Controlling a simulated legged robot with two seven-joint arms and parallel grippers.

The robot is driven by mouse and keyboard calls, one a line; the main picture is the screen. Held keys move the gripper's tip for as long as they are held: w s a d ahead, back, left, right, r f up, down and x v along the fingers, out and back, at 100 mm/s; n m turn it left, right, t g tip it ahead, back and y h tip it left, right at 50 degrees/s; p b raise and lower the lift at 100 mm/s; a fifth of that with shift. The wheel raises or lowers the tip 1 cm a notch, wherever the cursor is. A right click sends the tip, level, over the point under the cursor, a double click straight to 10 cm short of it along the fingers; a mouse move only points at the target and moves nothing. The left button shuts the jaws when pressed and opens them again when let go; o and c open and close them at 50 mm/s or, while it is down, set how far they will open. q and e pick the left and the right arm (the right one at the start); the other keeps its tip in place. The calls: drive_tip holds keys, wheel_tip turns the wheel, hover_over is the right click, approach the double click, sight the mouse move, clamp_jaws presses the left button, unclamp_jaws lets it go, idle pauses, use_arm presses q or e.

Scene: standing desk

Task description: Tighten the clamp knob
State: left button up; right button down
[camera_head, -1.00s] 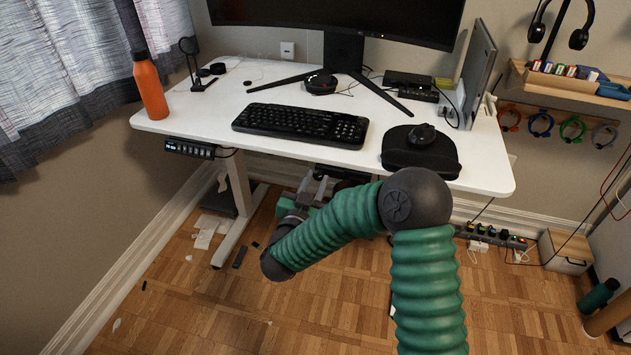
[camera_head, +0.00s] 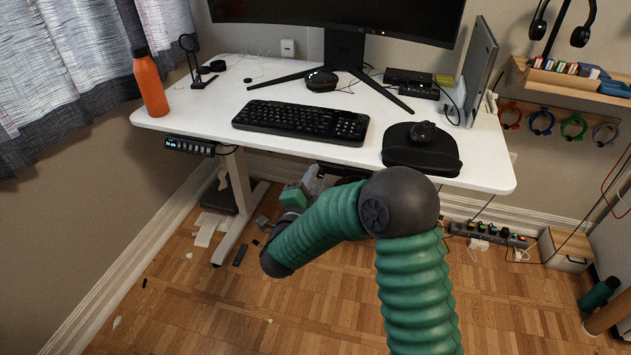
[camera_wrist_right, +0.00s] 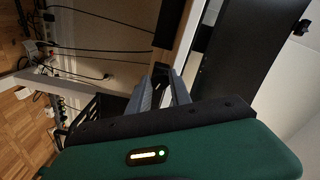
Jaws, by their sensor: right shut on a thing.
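My right gripper (camera_head: 313,178) reaches under the front edge of the white desk (camera_head: 205,118), with its fingers pointing up at the underside. In the right wrist view the gripper (camera_wrist_right: 162,80) is shut on a small dark piece (camera_wrist_right: 160,70) at the fingertips, which looks like the clamp knob. The fingers hide most of it, and how tight it is cannot be told. In the head view the knob cannot be made out behind the fingers and desk edge. My left gripper is not in view.
The keyboard (camera_head: 301,122), black case (camera_head: 420,152) and orange bottle (camera_head: 150,82) stand on the desk above. A control panel (camera_head: 190,147) hangs under its left edge, beside a desk leg (camera_head: 235,205). Cables (camera_wrist_right: 100,50) hang near the gripper. The floor in front is mostly open.

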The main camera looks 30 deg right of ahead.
drive_tip(key=m, duration=0.1)
drive_tip(key=m+b, duration=0.1)
drive_tip(key=m, duration=0.1)
drive_tip(key=m+b, duration=0.1)
drive_tip(key=shift+f+m, duration=0.25)
drive_tip(key=shift+m, duration=0.05)
drive_tip(key=m+b, duration=0.3)
drive_tip(key=m, duration=0.1)
drive_tip(key=shift+f+m+b, duration=0.1)
drive_tip(key=shift+m+b, duration=0.2)
drive_tip(key=shift+b, duration=0.1)
drive_tip(key=m+b, duration=1.5)
drive_tip(key=shift+b, duration=0.4)
drive_tip(key=shift+a+r+m, duration=0.1)
drive_tip(key=shift+r+m, duration=0.1)
drive_tip(key=shift+m, duration=2.1)
drive_tip(key=c, duration=1.2)
unclamp_jaws()
drive_tip(key=shift+c, duration=0.2)
drive_tip(key=shift+o, duration=0.4)
drive_tip(key=shift+r, duration=0.15)
